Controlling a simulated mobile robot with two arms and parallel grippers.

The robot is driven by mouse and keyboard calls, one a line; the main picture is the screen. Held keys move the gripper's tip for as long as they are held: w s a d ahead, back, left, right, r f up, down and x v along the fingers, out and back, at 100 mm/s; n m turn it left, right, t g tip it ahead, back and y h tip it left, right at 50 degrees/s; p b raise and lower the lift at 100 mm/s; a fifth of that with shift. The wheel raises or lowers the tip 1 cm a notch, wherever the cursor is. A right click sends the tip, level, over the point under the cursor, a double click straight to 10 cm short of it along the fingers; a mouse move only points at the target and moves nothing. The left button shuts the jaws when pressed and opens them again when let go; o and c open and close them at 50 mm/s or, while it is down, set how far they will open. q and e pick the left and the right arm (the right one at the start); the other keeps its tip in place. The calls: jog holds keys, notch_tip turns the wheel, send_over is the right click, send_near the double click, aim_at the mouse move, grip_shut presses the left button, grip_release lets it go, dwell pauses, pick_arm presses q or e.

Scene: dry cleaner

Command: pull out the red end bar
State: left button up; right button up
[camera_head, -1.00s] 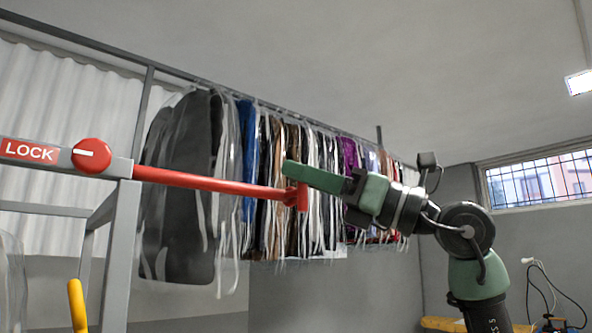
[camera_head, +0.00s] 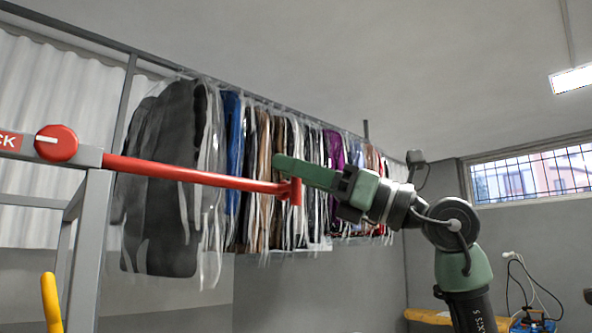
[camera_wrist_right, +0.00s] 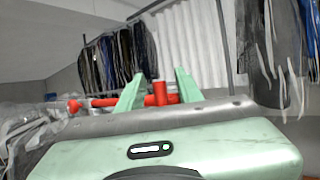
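The red end bar (camera_head: 190,173) sticks out to the right from a grey metal frame (camera_head: 88,215). It ends in a short upright red crosspiece (camera_head: 296,192). My right gripper (camera_head: 305,174) is at this end, with a green finger beside the crosspiece in the head view. In the right wrist view, the two green fingers (camera_wrist_right: 160,88) stand apart, and the red crosspiece (camera_wrist_right: 160,94) shows between them. I cannot tell whether they touch it. A round red knob (camera_head: 56,143) with a white line is on the frame. My left gripper is not in view.
A cut-off red label (camera_head: 8,141) is beside the knob. A rail of bagged clothes (camera_head: 270,170) runs behind the bar. A yellow post (camera_head: 51,302) rises at lower left. A yellow surface with cables (camera_head: 430,316) is at lower right.

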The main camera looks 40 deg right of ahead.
jog(key=b+v, duration=0.3)
jog(key=v, duration=0.4)
jog(key=shift+s+d+f+b, duration=0.2)
jog(key=shift+s+b, duration=0.05)
jog(key=shift+b, duration=0.05)
dwell(0.3)
